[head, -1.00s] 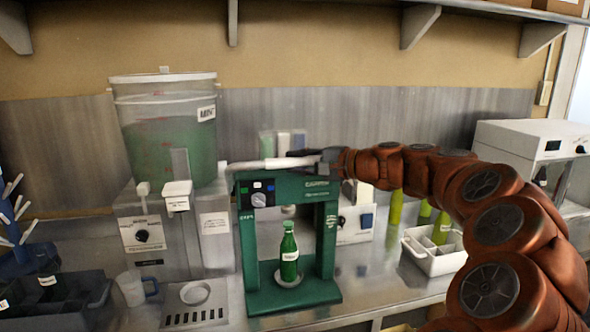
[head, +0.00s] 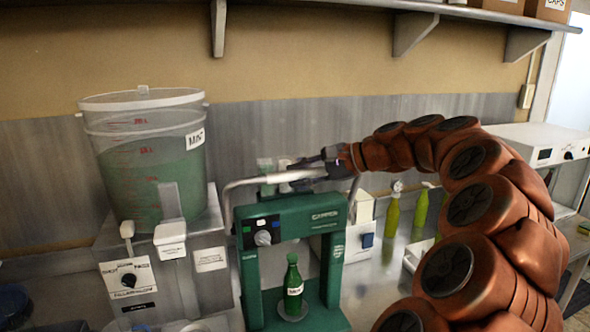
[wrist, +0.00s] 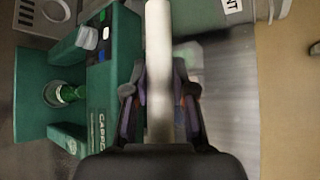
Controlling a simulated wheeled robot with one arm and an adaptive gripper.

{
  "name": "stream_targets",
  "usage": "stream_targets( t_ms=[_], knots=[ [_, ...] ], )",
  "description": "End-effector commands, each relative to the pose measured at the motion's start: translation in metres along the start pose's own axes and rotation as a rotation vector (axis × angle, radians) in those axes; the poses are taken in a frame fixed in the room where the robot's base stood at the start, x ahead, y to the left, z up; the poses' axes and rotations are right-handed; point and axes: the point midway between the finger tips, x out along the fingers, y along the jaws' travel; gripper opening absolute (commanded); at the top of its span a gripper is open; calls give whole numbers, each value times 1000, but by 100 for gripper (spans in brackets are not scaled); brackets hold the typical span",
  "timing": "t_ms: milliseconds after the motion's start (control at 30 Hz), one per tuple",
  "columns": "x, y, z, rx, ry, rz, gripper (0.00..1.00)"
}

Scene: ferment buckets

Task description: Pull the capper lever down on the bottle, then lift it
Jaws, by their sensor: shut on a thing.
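The green capper (head: 318,222) stands on the bench with a dial on its front. Its pale bar lever (head: 252,181) runs across above the top, clear of the head, and bends down at the left side. A green bottle (head: 293,290) stands upright on the round plate inside the capper frame; in the wrist view the bottle (wrist: 70,93) shows partly under the head. My gripper (head: 306,171) is shut on the lever's bar. In the wrist view the lever (wrist: 158,40) passes between my two fingers (wrist: 160,88). I cannot tell whether the bottle has a cap.
A clear bucket of green liquid (head: 150,165) stands on a dispenser (head: 128,275) at left. Yellow-green bottles (head: 392,215) and a white machine (head: 530,150) are at right. A shelf with brackets (head: 415,30) hangs above.

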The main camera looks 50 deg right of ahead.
Motion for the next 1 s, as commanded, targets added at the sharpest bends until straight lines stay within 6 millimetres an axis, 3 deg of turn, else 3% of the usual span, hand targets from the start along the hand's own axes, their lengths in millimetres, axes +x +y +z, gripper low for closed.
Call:
stream_targets(
  t_ms=[367,400,600,1000],
  knots=[
    [-3,-3,0,5,2,-9,0],
    [-3,-3,-1,5,3,-9,29],
    [-4,-2,-2,5,5,-8,49],
    [-9,-2,-2,4,6,-7,50]
  ],
)
